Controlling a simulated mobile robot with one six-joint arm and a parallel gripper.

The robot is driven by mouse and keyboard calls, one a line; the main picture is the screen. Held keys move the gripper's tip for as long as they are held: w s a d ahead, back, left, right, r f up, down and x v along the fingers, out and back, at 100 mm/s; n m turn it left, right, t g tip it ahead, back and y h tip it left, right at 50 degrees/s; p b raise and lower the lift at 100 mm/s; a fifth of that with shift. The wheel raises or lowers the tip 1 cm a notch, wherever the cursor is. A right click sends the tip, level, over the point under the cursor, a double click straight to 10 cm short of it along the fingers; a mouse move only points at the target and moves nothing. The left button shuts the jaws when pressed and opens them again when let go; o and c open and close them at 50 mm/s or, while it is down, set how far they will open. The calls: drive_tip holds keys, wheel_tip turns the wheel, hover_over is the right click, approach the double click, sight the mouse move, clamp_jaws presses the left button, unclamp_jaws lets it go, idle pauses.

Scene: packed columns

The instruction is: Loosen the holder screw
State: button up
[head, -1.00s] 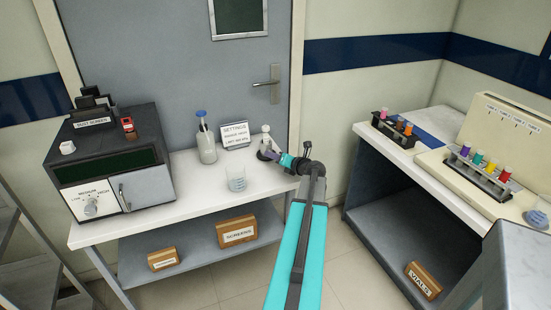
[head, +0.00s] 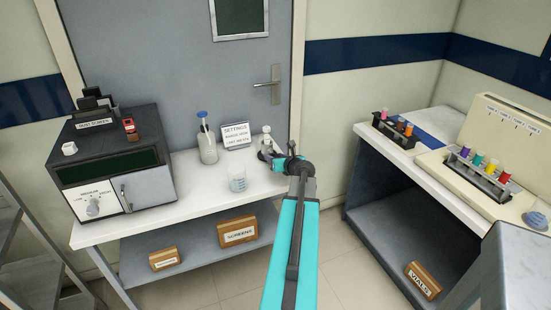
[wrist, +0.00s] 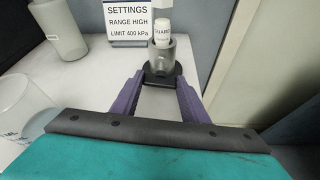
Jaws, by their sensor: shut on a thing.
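The holder (wrist: 160,52) is a grey cup on a dark base, with a white column (wrist: 162,30) labelled GUARD upright in it. It stands at the right end of the white bench; the column also shows in the head view (head: 266,130). My gripper (wrist: 160,82) reaches the front of the holder, one purple finger on each side of the dark low part. It is shut on the holder screw there; the screw itself is small and hard to make out. In the head view my gripper (head: 268,155) is partly hidden by the wrist.
A beaker (head: 237,178) stands close to the left, with a bottle (head: 207,148) and a SETTINGS card (head: 236,135) behind. The door (head: 165,60) is behind the bench. A dark oven-like device (head: 110,155) fills the bench's left end.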

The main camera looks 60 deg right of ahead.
drive_tip(key=shift+w+a+n+g+h+b, duration=0.1)
drive_tip(key=shift+a+n+g+h+b, duration=0.1)
drive_tip(key=shift+n+g+h, duration=0.3)
drive_tip(key=shift+a+n+g+h+b, duration=0.1)
drive_tip(key=shift+n+h+b, duration=0.15)
drive_tip(key=shift+n, duration=0.45)
drive_tip(key=n, duration=0.1)
drive_tip(key=n+h+b, duration=0.1)
drive_tip(key=shift+w+f+n+g, duration=0.1)
drive_tip(key=shift+f+n+g, duration=0.05)
drive_tip(key=shift+n+g, duration=0.15)
drive_tip(key=n+h+b, duration=0.2)
drive_tip(key=b, duration=0.1)
drive_tip(key=shift+f+g, duration=0.15)
drive_tip(key=shift+g, duration=0.15)
drive_tip(key=shift+w+n+h+b, duration=0.1)
drive_tip(key=shift+n+h+b, duration=0.45)
drive_tip(key=shift+n+b, duration=0.55)
drive_tip(key=o, duration=1.1)
drive_tip(key=shift+c, duration=0.2)
drive_tip(key=shift+r+p, duration=0.3)
drive_tip(key=shift+p, duration=0.1)
